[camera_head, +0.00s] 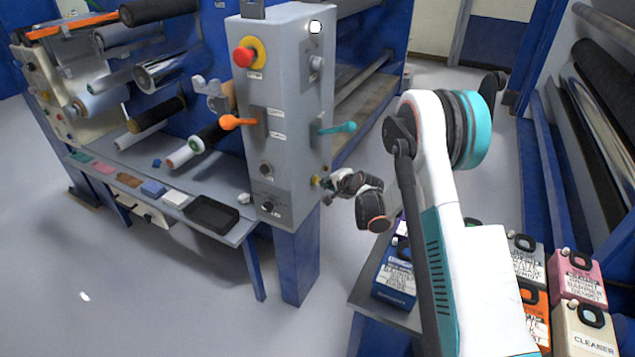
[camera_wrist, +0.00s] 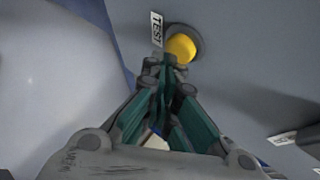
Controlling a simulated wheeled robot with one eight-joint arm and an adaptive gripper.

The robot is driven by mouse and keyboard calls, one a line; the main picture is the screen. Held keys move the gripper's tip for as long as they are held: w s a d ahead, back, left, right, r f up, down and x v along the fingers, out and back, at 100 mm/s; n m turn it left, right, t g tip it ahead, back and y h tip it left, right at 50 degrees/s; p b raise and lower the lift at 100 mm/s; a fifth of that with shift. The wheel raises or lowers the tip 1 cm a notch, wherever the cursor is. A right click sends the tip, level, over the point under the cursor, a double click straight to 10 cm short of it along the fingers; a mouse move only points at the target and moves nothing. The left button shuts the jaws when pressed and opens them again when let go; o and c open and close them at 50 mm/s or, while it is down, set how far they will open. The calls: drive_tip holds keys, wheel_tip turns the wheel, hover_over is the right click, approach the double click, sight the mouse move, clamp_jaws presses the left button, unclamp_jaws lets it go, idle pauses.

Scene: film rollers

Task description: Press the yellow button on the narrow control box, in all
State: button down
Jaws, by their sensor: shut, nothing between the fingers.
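The narrow grey control box (camera_head: 290,85) stands on a blue post in the head view. The yellow button (camera_head: 315,181) is low on its right side face, partly hidden by my gripper (camera_head: 327,184). In the wrist view the round yellow button (camera_wrist: 181,47) sits in a dark ring beside a TEST label (camera_wrist: 156,29). My gripper (camera_wrist: 166,68) is shut and empty, its fingertips just below the button in that picture. They are very close to it; I cannot tell whether they touch.
An orange lever (camera_head: 238,122), a teal lever (camera_head: 338,128) and a red stop button (camera_head: 244,56) stick out of the box above my gripper. A bench with cleaner containers (camera_head: 583,330) stands at lower right. Film rollers (camera_head: 165,72) are at left. Open floor (camera_head: 150,300) lies at lower left.

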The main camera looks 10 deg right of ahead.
drive_tip(key=shift+w+a, duration=0.3)
drive_tip(key=shift+a, duration=0.1)
idle(0.6)
drive_tip(key=shift+s+d, duration=0.55)
drive_tip(key=shift+d, duration=0.15)
drive_tip(key=shift+d, duration=0.15)
drive_tip(key=s+d, duration=0.1)
drive_tip(key=d, duration=0.1)
drive_tip(key=s+d, duration=0.1)
drive_tip(key=s, duration=0.1)
drive_tip(key=shift+d, duration=0.4)
idle(0.8)
